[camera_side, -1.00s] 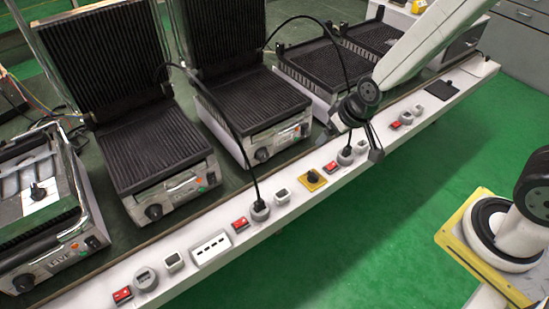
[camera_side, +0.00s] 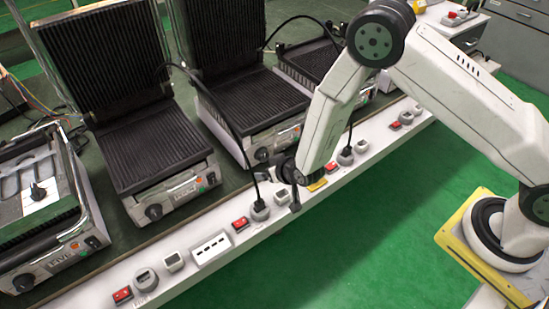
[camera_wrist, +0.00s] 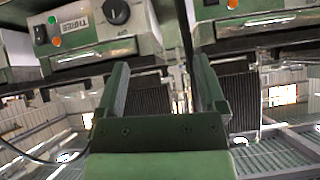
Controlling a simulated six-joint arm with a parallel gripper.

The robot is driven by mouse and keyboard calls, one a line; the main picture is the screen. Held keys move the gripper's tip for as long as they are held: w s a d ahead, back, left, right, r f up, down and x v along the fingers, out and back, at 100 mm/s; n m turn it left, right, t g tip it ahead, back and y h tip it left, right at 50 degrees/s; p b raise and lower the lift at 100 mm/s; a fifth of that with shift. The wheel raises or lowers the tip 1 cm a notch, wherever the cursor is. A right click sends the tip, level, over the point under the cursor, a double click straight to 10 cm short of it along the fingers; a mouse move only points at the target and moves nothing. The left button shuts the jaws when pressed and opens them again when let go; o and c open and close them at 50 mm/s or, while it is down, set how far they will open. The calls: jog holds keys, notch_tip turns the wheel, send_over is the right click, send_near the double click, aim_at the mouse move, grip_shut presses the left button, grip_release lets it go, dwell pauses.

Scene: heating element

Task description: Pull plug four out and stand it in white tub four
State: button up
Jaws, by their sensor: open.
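A black plug (camera_side: 259,203) stands in a round grey socket on the white strip; its black cable arches up toward the second grill from the left. I take this for plug four, though its number cannot be read. A small white tub (camera_side: 281,197) sits just right of that socket, partly behind my fingers. My gripper (camera_side: 279,189) is open and empty, low over the strip, right of the plug and close to it.
Another plugged socket (camera_side: 345,157) and white tub (camera_side: 361,146) lie farther right. Red switches (camera_side: 240,224) and a white multi-slot block (camera_side: 211,248) share the strip. Grills (camera_side: 160,160) stand behind. One grill in the wrist view appears labelled THREE (camera_wrist: 75,24). Green floor lies in front.

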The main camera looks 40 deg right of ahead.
jog(key=t, duration=0.2)
send_over(261, 203)
jog(key=s, duration=0.3)
notch_tip(261, 203, down, 7)
jog(key=s+f+t, duration=0.2)
jog(key=s+f, duration=0.1)
jog(key=f, duration=0.3)
jog(key=shift+f+h, duration=0.2)
jog(key=shift+h, duration=0.1)
jog(key=shift+x, duration=1.2)
jog(key=shift+x, duration=2.55)
